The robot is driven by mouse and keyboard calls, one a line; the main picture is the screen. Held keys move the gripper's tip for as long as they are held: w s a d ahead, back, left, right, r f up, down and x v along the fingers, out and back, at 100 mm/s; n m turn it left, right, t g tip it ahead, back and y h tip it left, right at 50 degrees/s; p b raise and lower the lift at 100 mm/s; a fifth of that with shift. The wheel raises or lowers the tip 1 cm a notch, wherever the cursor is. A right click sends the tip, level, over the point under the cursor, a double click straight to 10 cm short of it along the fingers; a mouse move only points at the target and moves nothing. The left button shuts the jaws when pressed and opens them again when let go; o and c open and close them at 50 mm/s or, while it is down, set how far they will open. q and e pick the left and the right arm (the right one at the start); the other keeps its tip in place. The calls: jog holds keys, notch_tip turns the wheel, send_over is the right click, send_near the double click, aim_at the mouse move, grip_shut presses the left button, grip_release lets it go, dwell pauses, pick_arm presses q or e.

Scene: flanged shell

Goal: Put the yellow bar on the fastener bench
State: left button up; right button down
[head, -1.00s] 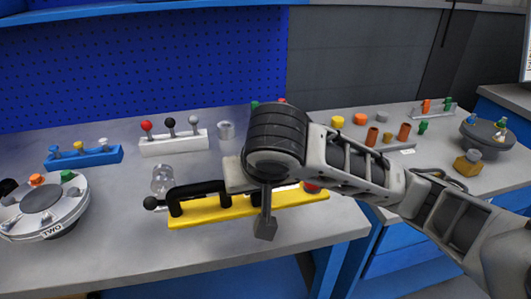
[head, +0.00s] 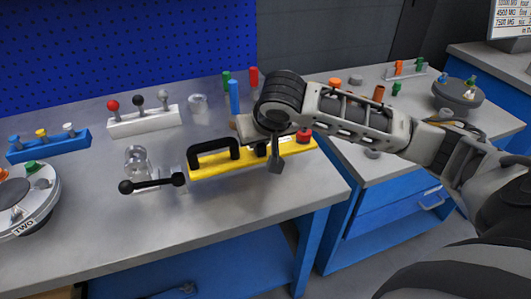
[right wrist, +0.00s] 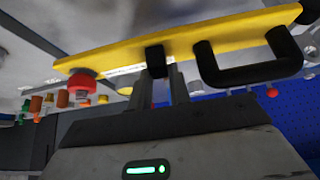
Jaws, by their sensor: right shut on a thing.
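The yellow bar (head: 212,166) is over the left grey bench in the head view, with a black loop handle (head: 214,152) at its left end and a red knob (head: 304,136) at its right end. My right gripper (head: 275,150) reaches down onto its right half. In the right wrist view the fingers (right wrist: 165,85) are shut on a short black post of the yellow bar (right wrist: 200,42). I cannot tell whether the bar touches the bench top. The gripper hides part of it. My left gripper is not in view. No visible label marks the fastener bench.
A black ball-ended lever (head: 150,184) and a clear jar (head: 138,160) are left of the bar. A white knob rack (head: 145,122) and a blue cylinder (head: 235,97) stand behind. A second bench (head: 350,165) with several orange pieces is right, across a gap.

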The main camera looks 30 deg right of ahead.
aim_at(266, 152)
jog(key=d+f, duration=0.1)
jog(key=w+d+f, duration=0.1)
jog(key=shift+w+f, duration=0.2)
jog(key=shift+f, duration=0.1)
notch_tip(266, 152, down, 3)
jog(key=shift+w+d+f, duration=0.1)
jog(key=shift+d+f, duration=0.05)
jog(key=shift+f, duration=0.05)
jog(key=c, duration=1.3)
grip_release()
jog(key=shift+f, duration=0.15)
jog(key=v, duration=1.2)
jog(key=shift+p, duration=0.4)
